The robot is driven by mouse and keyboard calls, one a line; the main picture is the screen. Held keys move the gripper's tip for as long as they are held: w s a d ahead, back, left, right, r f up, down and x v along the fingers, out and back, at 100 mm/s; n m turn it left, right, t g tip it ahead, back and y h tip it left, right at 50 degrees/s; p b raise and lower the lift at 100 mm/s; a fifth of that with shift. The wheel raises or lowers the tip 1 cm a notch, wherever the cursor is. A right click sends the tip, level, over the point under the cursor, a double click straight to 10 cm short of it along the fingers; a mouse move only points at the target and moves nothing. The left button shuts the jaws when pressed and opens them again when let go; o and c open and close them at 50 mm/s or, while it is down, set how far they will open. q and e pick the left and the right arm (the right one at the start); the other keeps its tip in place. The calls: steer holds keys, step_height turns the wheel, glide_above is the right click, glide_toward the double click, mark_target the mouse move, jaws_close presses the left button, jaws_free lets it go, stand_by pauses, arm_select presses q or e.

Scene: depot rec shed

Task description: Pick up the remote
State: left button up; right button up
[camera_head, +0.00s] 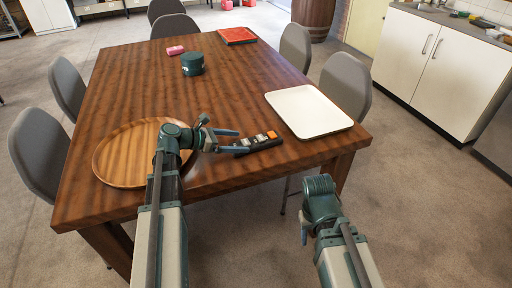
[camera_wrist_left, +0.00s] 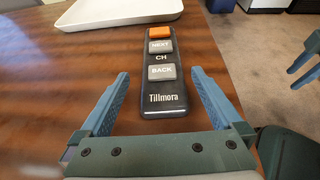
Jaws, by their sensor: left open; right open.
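The remote (camera_head: 258,143) is black with an orange button and grey buttons, lying on the wooden table near its front edge. In the left wrist view the remote (camera_wrist_left: 161,85) shows buttons marked NEXT and BACK and the word Tillmora. My left gripper (camera_head: 238,141) is open at the near end of the remote. In the left wrist view its fingers (camera_wrist_left: 160,102) are spread on either side, apart from the remote, with its near end between them. My right gripper (camera_head: 304,229) is low, in front of the table and off to the right; its fingers are mostly hidden.
A white tray (camera_head: 309,111) lies right of the remote. A round wooden tray (camera_head: 112,170) lies to the left, under my left wrist. A dark green tin (camera_head: 192,65), a pink item (camera_head: 175,50) and a red tray (camera_head: 237,36) sit farther back. Grey chairs surround the table (camera_head: 140,90).

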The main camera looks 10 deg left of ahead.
mark_target(249, 141)
arm_select(q)
steer(key=shift+w+d+f, duration=0.15)
steer(key=shift+w+d, duration=0.1)
steer(key=shift+d, duration=0.1)
steer(key=b+x, duration=0.1)
steer(key=x, duration=0.4)
steer(key=shift+d+b, duration=0.2)
steer(key=shift+b, duration=0.15)
steer(key=c, duration=1.5)
steer(key=shift+r, duration=0.3)
